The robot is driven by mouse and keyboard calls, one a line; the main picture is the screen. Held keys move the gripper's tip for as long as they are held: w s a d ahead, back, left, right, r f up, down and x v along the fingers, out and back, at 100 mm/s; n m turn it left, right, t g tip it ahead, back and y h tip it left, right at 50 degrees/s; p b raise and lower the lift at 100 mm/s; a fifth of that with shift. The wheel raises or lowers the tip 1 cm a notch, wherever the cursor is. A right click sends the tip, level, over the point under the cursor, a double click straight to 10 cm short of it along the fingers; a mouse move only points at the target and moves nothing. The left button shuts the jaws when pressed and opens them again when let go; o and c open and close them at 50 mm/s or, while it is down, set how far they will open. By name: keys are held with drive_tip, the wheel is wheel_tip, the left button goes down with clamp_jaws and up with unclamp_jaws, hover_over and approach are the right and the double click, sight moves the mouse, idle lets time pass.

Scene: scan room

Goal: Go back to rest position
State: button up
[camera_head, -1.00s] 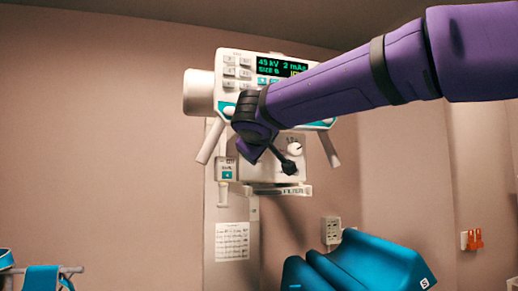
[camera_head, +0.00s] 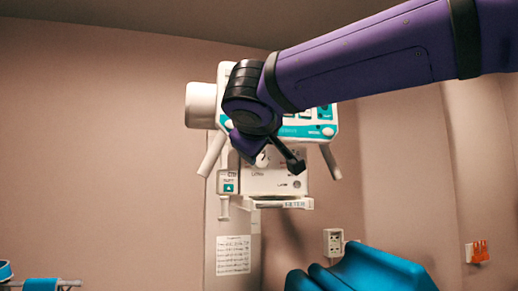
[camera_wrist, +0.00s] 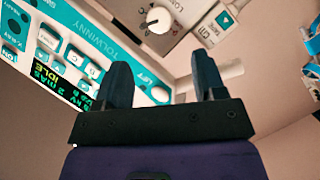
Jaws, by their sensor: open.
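My gripper (camera_wrist: 160,85) shows in the wrist view with its two dark fingers apart and nothing between them. In the head view my purple arm reaches in from the upper right, and the gripper end (camera_head: 290,160) hangs in front of the X-ray tube head. The white tube head (camera_head: 202,105) with its teal-trimmed control panel (camera_head: 325,122) is partly hidden by my arm. I cannot tell the gap between gripper and panel.
Open room lies left of the tube head.

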idle(0.5)
drive_tip(key=s+d+f+m+g+h, duration=0.1)
drive_tip(key=s+d+f+m+g, duration=0.15)
drive_tip(key=d+f, duration=0.6)
drive_tip(key=s+d+f+m+g+h, duration=0.1)
drive_tip(key=s+d+f+m+g, duration=0.25)
drive_tip(key=d, duration=0.85)
drive_tip(key=s+d+f+m+g+y, duration=0.1)
drive_tip(key=s+d+f, duration=0.3)
drive_tip(key=s+f, duration=0.5)
drive_tip(key=s+d+f+m+g+y, duration=0.1)
drive_tip(key=s+d+f+m+g, duration=0.2)
drive_tip(key=s+f, duration=0.6)
wheel_tip(320, 180, down, 2)
drive_tip(key=d, duration=0.2)
drive_tip(key=shift+d+y, duration=0.3)
drive_tip(key=shift+y, duration=0.1)
